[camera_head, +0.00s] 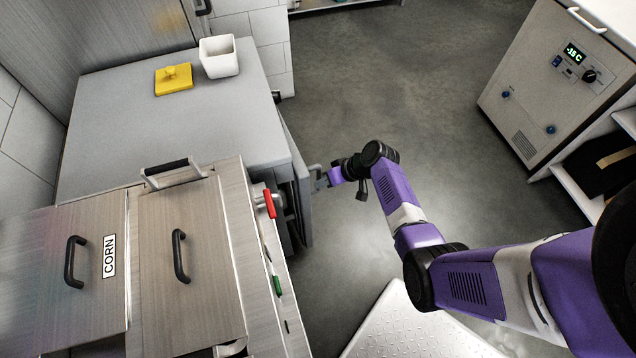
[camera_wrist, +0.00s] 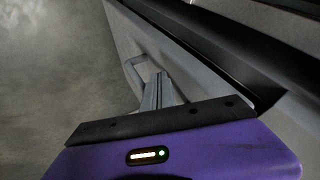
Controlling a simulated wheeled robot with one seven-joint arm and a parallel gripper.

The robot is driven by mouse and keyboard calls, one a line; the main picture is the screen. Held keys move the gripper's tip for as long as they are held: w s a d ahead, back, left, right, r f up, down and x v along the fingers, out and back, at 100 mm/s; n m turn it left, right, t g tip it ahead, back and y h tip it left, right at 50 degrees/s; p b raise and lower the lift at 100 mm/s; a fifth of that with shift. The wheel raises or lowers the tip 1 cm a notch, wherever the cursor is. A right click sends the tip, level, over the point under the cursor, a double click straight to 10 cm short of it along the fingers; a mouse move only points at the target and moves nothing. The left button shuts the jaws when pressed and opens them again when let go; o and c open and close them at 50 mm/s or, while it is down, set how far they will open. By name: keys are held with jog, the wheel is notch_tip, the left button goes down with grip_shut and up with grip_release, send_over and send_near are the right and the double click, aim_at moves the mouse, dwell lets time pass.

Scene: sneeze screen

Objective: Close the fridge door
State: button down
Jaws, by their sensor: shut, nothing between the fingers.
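The fridge door (camera_head: 302,196) is a grey panel on the side of the low grey fridge counter (camera_head: 190,118). It stands ajar, angled out from the counter. In the wrist view the door (camera_wrist: 185,62) crosses the upper right, with a dark band along it, and a bracket-shaped handle (camera_wrist: 133,66) on its face. My gripper (camera_head: 318,180) is at the outer face of the door, near the handle. In the wrist view its fingers (camera_wrist: 156,84) are together and empty, close beside the handle. I cannot tell whether they touch the door.
A steel unit with lidded bins (camera_head: 186,265), one labelled CORN, stands in front of the counter; a red-handled valve (camera_head: 270,204) sticks out of its side. A white container (camera_head: 219,58) and a yellow lid (camera_head: 174,79) sit on the counter. The floor (camera_head: 400,80) beyond my arm is clear.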

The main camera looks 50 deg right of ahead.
aim_at(306, 189)
jog(key=shift+w+a, duration=0.35)
jog(key=shift+a, duration=0.3)
jog(key=a, duration=0.1)
jog(key=w+a, duration=0.2)
jog(key=a, duration=0.1)
jog(key=shift+w+p, duration=0.1)
jog(key=shift+p, duration=0.2)
jog(key=shift+d, duration=0.25)
